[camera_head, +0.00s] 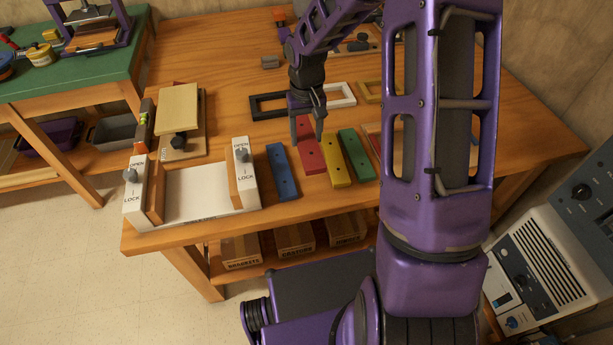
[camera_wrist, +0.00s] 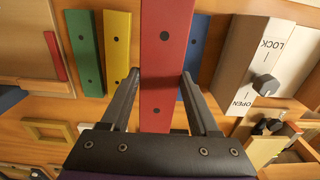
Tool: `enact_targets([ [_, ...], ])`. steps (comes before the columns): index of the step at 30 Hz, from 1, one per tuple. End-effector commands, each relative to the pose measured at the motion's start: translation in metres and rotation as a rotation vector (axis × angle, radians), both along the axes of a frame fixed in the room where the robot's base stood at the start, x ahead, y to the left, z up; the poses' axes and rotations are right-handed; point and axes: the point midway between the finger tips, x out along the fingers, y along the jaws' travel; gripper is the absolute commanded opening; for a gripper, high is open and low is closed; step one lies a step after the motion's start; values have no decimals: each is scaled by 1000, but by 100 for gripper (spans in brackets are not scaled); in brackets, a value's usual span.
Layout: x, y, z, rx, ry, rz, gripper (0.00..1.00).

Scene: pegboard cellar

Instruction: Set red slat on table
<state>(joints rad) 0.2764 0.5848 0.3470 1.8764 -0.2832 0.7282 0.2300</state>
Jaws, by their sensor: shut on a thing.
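The red slat (camera_head: 311,160) is a flat bar with dark holes. My gripper (camera_head: 308,137) is shut on it, one finger along each long side, near its far end in the head view. In the wrist view the red slat (camera_wrist: 166,50) lies between the fingers (camera_wrist: 158,78) and looks much wider than the other slats, so it is held above the wooden table (camera_head: 215,105). In the head view it appears between the blue slat (camera_head: 283,172) and the yellow slat (camera_head: 335,162). The slat's underside and its gap to the table are hidden.
A green slat (camera_head: 355,155) lies right of the yellow one. A white fixture with OPEN/LOCK knobs (camera_head: 205,190) stands left of the blue slat. A black frame (camera_head: 268,108) and a white frame (camera_head: 340,95) lie behind. The table's front strip is bare.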

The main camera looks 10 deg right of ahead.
Motion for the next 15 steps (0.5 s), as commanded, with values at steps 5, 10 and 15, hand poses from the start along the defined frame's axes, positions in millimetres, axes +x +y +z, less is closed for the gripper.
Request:
enact_targets([
  [5,21,0,-25,1,0,0,2],
  [10,24,0,-52,3,5,0,2],
  [15,24,0,-79,2,3,-1,2],
])
